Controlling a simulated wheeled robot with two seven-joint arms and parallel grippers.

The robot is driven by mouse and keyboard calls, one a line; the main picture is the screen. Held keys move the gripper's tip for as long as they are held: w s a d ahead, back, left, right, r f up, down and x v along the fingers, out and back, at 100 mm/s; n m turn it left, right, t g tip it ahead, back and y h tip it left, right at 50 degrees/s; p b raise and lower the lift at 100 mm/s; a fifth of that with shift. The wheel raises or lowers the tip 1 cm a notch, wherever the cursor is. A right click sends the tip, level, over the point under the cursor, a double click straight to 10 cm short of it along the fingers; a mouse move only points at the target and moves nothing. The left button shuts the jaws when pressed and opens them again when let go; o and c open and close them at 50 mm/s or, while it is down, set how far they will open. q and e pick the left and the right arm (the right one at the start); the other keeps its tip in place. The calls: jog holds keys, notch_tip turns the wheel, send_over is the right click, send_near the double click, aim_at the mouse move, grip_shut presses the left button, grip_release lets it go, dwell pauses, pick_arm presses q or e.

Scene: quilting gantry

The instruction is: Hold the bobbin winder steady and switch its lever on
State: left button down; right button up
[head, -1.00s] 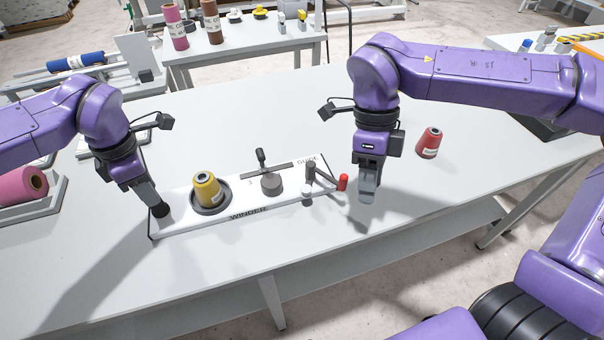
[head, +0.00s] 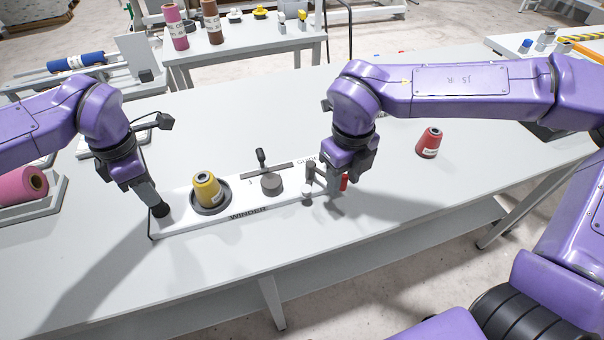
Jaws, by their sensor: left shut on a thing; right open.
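The bobbin winder (head: 185,226) is a long white base on the table, with the word WINDER on its front edge. A yellow thread cone (head: 207,188) stands in a dark dish at its left. A grey round post (head: 271,184) is at its middle. The lever (head: 310,175) is at the right end, with a red tip (head: 344,182) partly hidden by my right gripper.
A red thread cone (head: 429,143) stands on the table (head: 400,215) to the right of my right gripper. A pink roll (head: 22,184) lies in a tray at the far left. The table's front strip is clear.

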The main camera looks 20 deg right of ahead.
pick_arm(q)
jog(key=shift+s+f, duration=0.1)
jog(key=shift+f, duration=0.2)
pick_arm(e)
jog(key=shift+f, duration=0.35)
grip_shut()
